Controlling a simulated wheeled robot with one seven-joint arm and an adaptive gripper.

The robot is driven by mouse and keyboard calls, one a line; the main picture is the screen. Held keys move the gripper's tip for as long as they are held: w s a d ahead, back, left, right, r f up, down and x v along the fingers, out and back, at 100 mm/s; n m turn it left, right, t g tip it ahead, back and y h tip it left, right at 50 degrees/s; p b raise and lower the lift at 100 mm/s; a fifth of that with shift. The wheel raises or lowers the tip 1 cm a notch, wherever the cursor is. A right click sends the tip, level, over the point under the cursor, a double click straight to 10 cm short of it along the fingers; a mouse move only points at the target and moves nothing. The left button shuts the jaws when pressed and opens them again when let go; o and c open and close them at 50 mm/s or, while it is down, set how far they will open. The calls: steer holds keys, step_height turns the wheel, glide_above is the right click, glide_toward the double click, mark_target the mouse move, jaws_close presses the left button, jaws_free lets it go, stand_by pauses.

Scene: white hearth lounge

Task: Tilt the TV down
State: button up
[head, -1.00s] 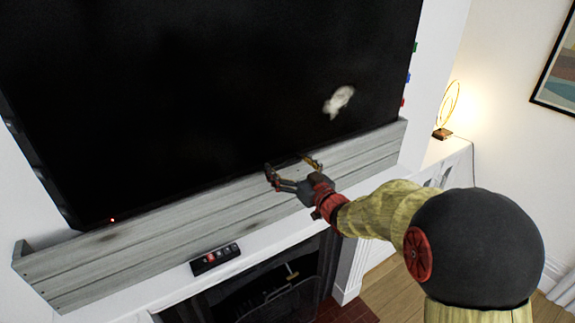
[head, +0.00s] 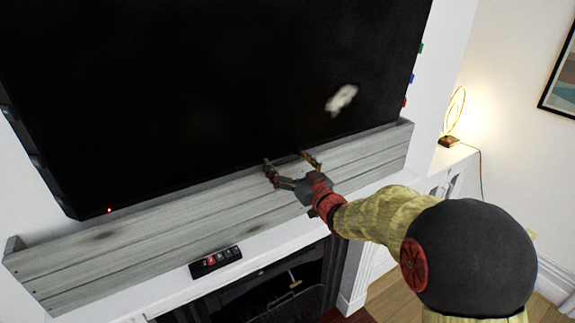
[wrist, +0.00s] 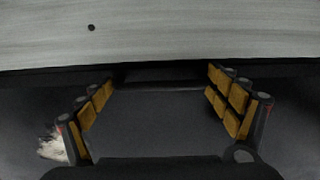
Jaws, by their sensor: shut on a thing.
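The TV (head: 210,80) is a large black screen on the wall, with a small red light near its lower left corner. A pale reflection shows on its lower right. My gripper (head: 288,160) is at the TV's lower edge, right of the middle, just above the grey plank shelf. In the wrist view my gripper (wrist: 160,77) has its yellow-padded fingers wide apart, closed on the TV's lower part (wrist: 160,120), which spans the space between them. The contact at the fingertips is hard to see, and the TV's back is hidden.
The grey plank shelf (head: 180,220) runs close under the TV and also fills the top of the wrist view (wrist: 200,35). A dark remote-like panel (head: 215,261) is below it, above the fireplace (head: 270,290). A lit lamp (head: 453,118) stands at right.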

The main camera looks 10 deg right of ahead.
steer(key=o, duration=1.4)
steer(key=shift+r, duration=0.1)
steer(key=v, duration=1.2)
